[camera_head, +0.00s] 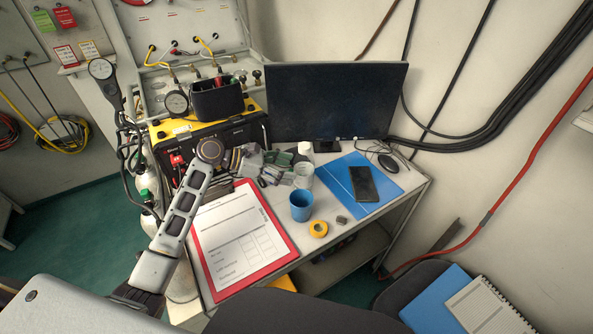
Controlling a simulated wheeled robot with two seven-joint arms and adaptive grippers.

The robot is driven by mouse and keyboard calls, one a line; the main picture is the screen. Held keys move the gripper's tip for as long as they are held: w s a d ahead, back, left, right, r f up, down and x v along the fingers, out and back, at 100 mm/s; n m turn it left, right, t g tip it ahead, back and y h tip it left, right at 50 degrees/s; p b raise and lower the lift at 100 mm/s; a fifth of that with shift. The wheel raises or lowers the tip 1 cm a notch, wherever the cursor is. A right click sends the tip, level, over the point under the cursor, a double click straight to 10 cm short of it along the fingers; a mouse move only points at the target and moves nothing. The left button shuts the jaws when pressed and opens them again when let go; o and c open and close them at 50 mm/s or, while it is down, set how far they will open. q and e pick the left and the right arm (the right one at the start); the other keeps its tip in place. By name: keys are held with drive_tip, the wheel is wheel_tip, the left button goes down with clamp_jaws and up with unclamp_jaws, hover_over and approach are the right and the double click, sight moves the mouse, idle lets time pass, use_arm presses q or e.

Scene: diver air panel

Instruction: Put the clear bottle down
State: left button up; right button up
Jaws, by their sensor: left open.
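The clear bottle (303,176), with a white cap, stands upright on the table, just behind a blue cup (301,205). My left arm comes in from the lower left, and my left gripper (283,168) is at the left side of the bottle. The gripper is open; its fingers are small and partly lost against the dark clutter, so I cannot tell whether they touch the bottle. The bottle's lower part is partly hidden by the cup. My right gripper is not in view.
A red clipboard (286,250) lies at the table's front left. A yellow tape roll (318,229) lies in front of the cup. A blue folder (342,201) with a phone (363,183) is to the right. A monitor (335,98) stands behind.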

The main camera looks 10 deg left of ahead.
use_arm(q)
drive_tip(key=shift+v, duration=2.85)
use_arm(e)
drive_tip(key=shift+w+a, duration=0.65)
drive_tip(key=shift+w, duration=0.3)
